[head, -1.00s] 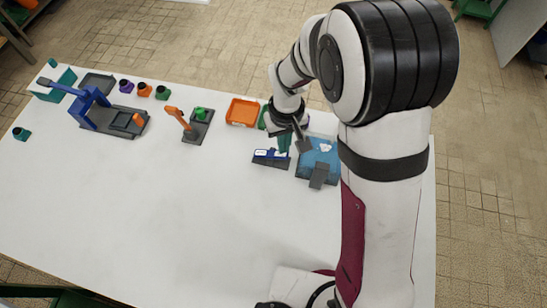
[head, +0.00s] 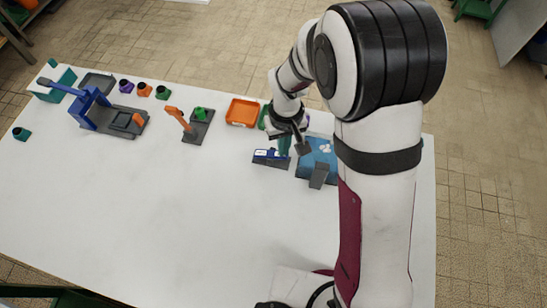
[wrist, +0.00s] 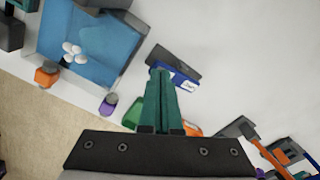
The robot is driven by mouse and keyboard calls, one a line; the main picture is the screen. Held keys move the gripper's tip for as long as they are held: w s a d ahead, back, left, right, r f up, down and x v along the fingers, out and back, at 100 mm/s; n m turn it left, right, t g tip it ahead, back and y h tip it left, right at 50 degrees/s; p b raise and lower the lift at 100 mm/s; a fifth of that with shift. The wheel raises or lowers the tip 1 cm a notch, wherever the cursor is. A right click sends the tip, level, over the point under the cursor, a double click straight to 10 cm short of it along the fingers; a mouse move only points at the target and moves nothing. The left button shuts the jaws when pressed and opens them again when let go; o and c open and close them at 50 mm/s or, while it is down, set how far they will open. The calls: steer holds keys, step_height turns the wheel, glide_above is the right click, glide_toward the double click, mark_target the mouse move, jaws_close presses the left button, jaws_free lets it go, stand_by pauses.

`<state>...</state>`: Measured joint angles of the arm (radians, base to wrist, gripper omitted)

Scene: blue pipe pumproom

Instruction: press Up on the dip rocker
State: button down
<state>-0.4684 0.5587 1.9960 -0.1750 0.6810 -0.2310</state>
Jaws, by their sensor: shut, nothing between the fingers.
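The dip rocker appears to be the small dark grey unit with a blue part and a white label (head: 268,160), on the white table left of the blue tray. It also shows in the wrist view (wrist: 186,79), just beyond my fingertips; its lettering is too small to read. My gripper (head: 285,150) is shut and empty, its teal fingers pointing down by the rocker's right end. In the wrist view the closed fingers (wrist: 161,74) overlap the rocker's near edge. I cannot tell whether they touch it.
A blue tray (head: 304,171) with white pieces stands right of the rocker. An orange tray (head: 242,112) and an orange-handled lever unit (head: 178,115) stand to the left. A blue-framed device (head: 91,108) is at the far left. The table's front is clear.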

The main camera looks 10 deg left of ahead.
steer(key=shift+f, duration=1.1)
step_height(320, 180, up, 8)
steer(key=shift+r, duration=0.25)
stand_by(0.4)
